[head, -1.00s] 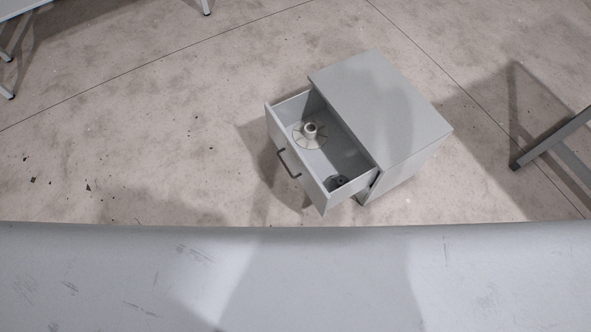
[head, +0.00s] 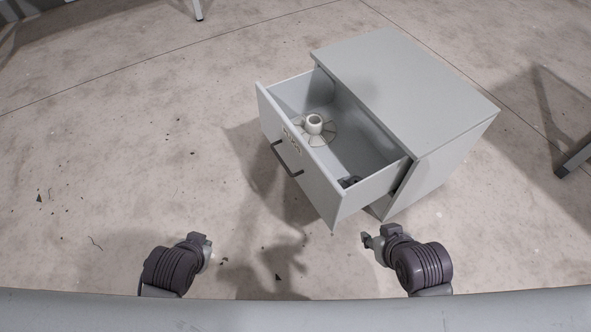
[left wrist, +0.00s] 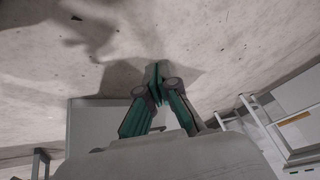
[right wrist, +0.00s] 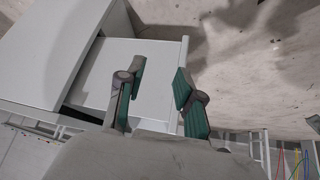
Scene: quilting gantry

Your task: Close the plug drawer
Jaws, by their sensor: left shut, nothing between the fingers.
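The plug drawer (head: 318,185) is a light grey drawer pulled well out of a small grey cabinet (head: 410,75), with a dark bar handle (head: 287,159) on its front. Inside lie a pale round flanged piece (head: 315,124) and a small dark piece (head: 349,181). My left gripper (head: 203,239) is shut and empty, over the floor to the front left of the drawer; its fingers meet in the left wrist view (left wrist: 157,80). My right gripper (head: 372,239) is near the drawer's front right corner, apart from it in the picture. Its fingers are spread and empty in the right wrist view (right wrist: 160,80).
A grey surface edge (head: 300,310) runs across the bottom of the head view. A dark metal leg (head: 574,161) stands at the right. The concrete floor (head: 120,150) left of the drawer is open, with small dark scraps on it.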

